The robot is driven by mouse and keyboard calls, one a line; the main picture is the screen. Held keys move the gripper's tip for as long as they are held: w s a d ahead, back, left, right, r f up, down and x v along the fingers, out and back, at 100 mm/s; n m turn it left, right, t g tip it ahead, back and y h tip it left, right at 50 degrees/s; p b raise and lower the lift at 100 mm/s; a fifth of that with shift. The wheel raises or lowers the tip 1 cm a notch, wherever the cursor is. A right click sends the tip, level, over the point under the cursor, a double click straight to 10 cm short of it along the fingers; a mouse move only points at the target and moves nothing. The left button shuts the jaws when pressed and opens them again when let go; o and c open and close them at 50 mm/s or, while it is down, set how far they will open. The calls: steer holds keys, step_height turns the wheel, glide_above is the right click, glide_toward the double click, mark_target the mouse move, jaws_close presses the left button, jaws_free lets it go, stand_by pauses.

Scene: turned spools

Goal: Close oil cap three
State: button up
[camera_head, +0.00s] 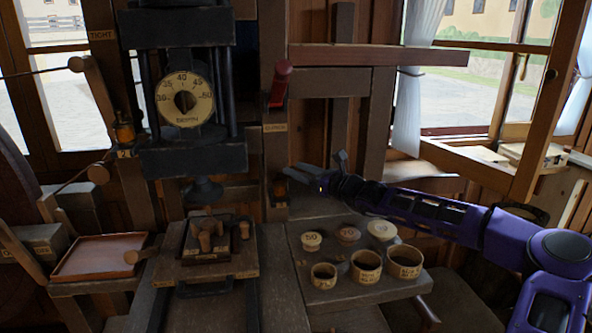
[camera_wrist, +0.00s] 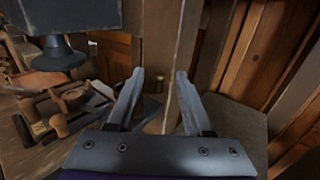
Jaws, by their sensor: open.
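No oil cap marked three can be made out in either view. A small amber oil cup (camera_head: 124,132) sits on the left post above a tag that seems to read 2. Another small brass-coloured fitting (camera_head: 280,188) is on the middle post, just left of my gripper; its marking is too small to read. My gripper (camera_head: 312,166) is open and empty, pointing left toward that post above the spool bench. In the wrist view my gripper (camera_wrist: 160,73) has both fingers apart, with a wooden post beyond them. Whether any cap is open or shut cannot be told.
A dark press with a depth dial (camera_head: 185,101) stands left of my gripper. Wooden spools and cups, including a labelled cup (camera_head: 367,266), stand on the bench below. A red-handled lever (camera_head: 281,82) and a wooden beam (camera_head: 370,56) are above. A reddish tray (camera_head: 100,256) is at left.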

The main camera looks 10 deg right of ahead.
steer(key=shift+w+a, duration=0.35)
steer(key=shift+w, duration=0.05)
jaws_close()
